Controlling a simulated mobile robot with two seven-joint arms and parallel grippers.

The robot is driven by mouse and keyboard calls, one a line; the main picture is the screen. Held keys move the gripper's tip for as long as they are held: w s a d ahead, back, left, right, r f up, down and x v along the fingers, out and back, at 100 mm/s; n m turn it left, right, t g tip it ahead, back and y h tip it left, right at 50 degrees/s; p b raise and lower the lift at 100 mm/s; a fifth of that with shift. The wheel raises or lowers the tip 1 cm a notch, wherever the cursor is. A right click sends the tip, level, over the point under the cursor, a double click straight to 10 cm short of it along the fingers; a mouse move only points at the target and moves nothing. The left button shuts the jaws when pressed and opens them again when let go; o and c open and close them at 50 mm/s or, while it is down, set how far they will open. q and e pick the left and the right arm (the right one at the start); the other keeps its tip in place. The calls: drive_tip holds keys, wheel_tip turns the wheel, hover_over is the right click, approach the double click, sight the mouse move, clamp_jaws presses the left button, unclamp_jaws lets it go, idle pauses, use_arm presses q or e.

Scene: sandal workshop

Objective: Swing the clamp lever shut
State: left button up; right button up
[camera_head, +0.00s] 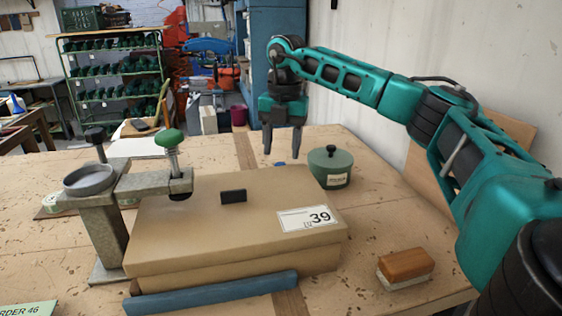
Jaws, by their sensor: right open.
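A grey metal clamp-like fixture (108,222) stands upright at the left of the table, with a round cup on top. Its arm reaches right to a spindle with a green knob (170,138), over the left edge of a tan box (190,225) marked 39. I cannot tell for certain which part is the clamp lever. My right gripper (282,145) points down behind the box, right of the green knob and apart from the fixture. It is open, with nothing between its fingers. My left gripper is not in view.
A green lidded pot (330,167) stands right of the box, close to my right gripper. A wooden brush (405,265) lies at the front right. A blue bar (215,294) lies along the box's front. A white wall borders the right side.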

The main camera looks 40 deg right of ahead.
sight(281, 164)
drive_tip(key=shift+w+f, duration=0.1)
drive_tip(key=shift+f, duration=1.9)
drive_tip(key=shift+c, duration=0.4)
clamp_jaws()
